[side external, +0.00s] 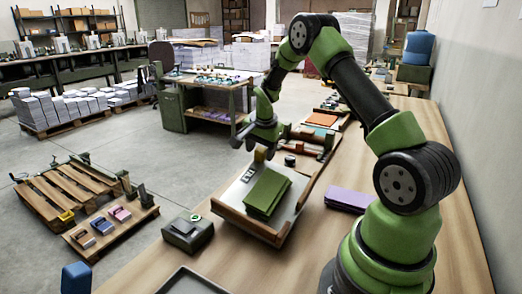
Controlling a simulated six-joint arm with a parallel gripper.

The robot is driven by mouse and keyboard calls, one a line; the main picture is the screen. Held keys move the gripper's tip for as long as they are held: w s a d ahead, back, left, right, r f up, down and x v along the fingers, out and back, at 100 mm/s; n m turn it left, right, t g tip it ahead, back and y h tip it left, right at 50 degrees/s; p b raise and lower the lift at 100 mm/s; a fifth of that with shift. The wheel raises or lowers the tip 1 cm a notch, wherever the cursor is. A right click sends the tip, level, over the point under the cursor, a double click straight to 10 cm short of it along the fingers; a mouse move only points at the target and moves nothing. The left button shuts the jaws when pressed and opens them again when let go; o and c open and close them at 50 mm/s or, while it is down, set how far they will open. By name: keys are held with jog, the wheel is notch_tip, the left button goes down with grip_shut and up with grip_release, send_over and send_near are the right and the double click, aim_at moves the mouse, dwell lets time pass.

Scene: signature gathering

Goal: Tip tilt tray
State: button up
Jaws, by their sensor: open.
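The tilt tray (231,194) is a grey plate with brown wooden edges on the wooden bench, in the middle of the side view. A stack of green booklets (266,194) lies on it, and a small marked plate sits near its far left corner. The tray looks slanted, but I cannot tell how far. My gripper (254,146) is open, above the tray's far end and past the green stack. I cannot tell whether a finger touches the tray; nothing shows held between the fingers.
A purple stack (348,200) lies right of the tray. A dark green box with a round button (188,232) stands to the left front. A small black knob (290,161) and an orange-topped tray (321,119) are behind.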

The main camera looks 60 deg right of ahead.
jog(key=v, duration=0.9)
jog(key=shift+r, duration=0.2)
jog(key=shift+a, duration=0.15)
jog(key=s+a+r+n+t+y, duration=0.1)
jog(key=s+a+r+n, duration=0.25)
jog(key=a, duration=0.25)
jog(key=s+a+r+n+t, duration=0.1)
jog(key=s+a+r+n, duration=0.15)
jog(key=a+r, duration=0.3)
jog(key=s+a+r+n+t+y, duration=0.1)
jog(key=s+a+r+n+t, duration=0.15)
jog(key=a, duration=0.35)
jog(key=s+a+n+y, duration=0.2)
jog(key=s+a+n, duration=0.3)
jog(key=s, duration=0.4)
jog(key=shift+s+a+r, duration=0.15)
jog(key=shift+s+a, duration=0.2)
jog(key=shift+a, duration=0.2)
